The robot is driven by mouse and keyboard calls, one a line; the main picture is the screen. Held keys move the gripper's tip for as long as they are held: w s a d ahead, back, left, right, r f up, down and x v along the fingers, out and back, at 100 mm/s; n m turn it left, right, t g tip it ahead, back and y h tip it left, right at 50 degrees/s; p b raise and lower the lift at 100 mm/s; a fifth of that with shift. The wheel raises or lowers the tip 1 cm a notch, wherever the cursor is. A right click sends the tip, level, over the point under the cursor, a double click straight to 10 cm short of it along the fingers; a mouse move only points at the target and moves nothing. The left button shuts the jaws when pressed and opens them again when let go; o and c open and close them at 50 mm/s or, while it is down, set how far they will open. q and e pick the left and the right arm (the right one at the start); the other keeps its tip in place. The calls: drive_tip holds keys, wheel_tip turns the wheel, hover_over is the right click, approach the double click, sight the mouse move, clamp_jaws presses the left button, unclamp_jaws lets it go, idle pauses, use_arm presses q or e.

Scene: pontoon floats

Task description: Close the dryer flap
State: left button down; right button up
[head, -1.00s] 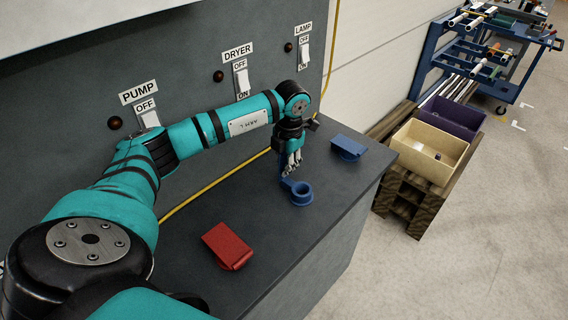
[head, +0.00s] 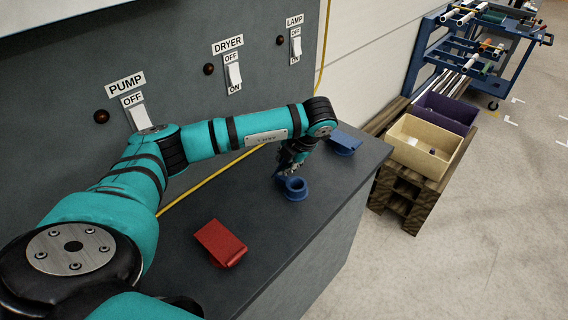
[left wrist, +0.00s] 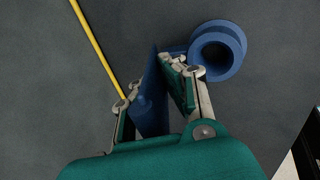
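The dryer's blue socket ring (head: 297,188) lies on the grey bench top; its mouth is uncovered. In the left wrist view the ring (left wrist: 218,52) is at the upper right, and its blue flap (left wrist: 150,100) stands raised beside it. My left gripper (head: 285,165) is low over the bench, just behind the ring. In the wrist view my left gripper's fingers (left wrist: 150,82) are apart, one on each side of the flap. A gap shows by the right finger; contact at the left one is unclear. My right gripper is out of view.
A red flap unit (head: 220,243) lies nearer on the bench, a blue flap unit (head: 345,142) farther back. A yellow cable (head: 212,178) runs along the panel's foot. The DRYER switch (head: 233,75) is on the panel. Crates (head: 425,145) stand beyond the bench's right edge.

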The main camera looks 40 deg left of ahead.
use_arm(q)
drive_tip(key=c, duration=1.5)
unclamp_jaws()
drive_tip(key=shift+v, duration=6.05)
drive_tip(key=shift+c, duration=0.5)
